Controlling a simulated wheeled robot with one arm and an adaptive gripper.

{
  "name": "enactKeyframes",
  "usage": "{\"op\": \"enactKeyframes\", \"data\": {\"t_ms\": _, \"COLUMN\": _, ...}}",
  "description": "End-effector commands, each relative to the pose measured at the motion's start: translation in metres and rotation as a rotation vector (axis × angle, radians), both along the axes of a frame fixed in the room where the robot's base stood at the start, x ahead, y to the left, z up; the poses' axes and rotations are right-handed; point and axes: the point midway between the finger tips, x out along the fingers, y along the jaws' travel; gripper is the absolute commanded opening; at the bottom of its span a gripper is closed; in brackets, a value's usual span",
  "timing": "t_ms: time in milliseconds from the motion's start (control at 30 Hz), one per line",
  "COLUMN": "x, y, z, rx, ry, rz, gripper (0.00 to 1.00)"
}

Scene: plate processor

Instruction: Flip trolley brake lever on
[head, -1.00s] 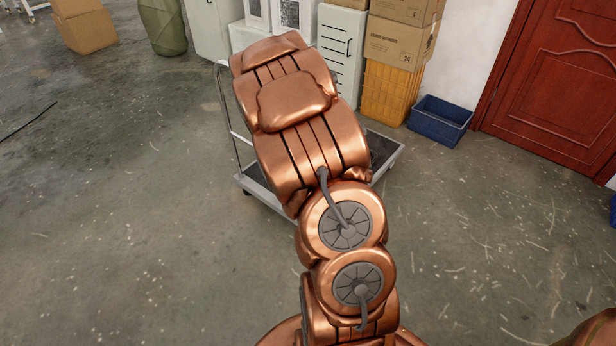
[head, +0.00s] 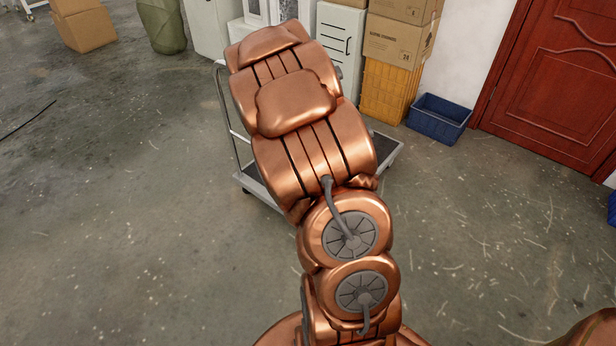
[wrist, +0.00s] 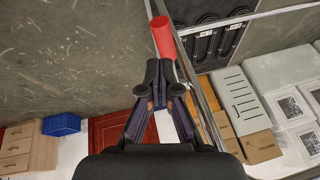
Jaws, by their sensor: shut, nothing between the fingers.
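The trolley's red brake lever (wrist: 163,38) shows in the wrist view as a red cylindrical end beside the trolley's metal rail. My gripper (wrist: 160,68) is shut and empty, its fingertips just below the red end in the picture. I cannot tell whether they touch it. In the head view the trolley (head: 262,188) stands on the floor with its upright handle (head: 224,98) at the left. My arm covers the middle of the trolley there and hides the lever and the gripper.
Cardboard boxes (head: 395,48), a yellow crate (head: 388,92) and white cabinets (head: 340,45) stand behind the trolley. A blue bin (head: 438,117) sits by the red door (head: 555,85). The floor left of the trolley is clear.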

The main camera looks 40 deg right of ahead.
Motion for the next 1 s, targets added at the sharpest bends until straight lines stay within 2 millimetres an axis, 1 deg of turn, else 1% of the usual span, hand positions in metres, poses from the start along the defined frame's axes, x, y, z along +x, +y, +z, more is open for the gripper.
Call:
{"op": "enactKeyframes", "data": {"t_ms": 33, "x": -0.001, "y": 0.005, "z": 0.006, "rx": -0.003, "ry": -0.002, "rz": 0.002, "gripper": 0.0}}
{"op": "enactKeyframes", "data": {"t_ms": 600, "x": -0.017, "y": 0.058, "z": 0.052, "rx": -0.006, "ry": -0.005, "rz": 0.004, "gripper": 0.0}}
{"op": "enactKeyframes", "data": {"t_ms": 800, "x": -0.021, "y": 0.07, "z": 0.061, "rx": -0.003, "ry": -0.002, "rz": 0.001, "gripper": 0.0}}
{"op": "enactKeyframes", "data": {"t_ms": 1000, "x": -0.022, "y": 0.073, "z": 0.064, "rx": -0.003, "ry": -0.002, "rz": 0.0, "gripper": 0.0}}
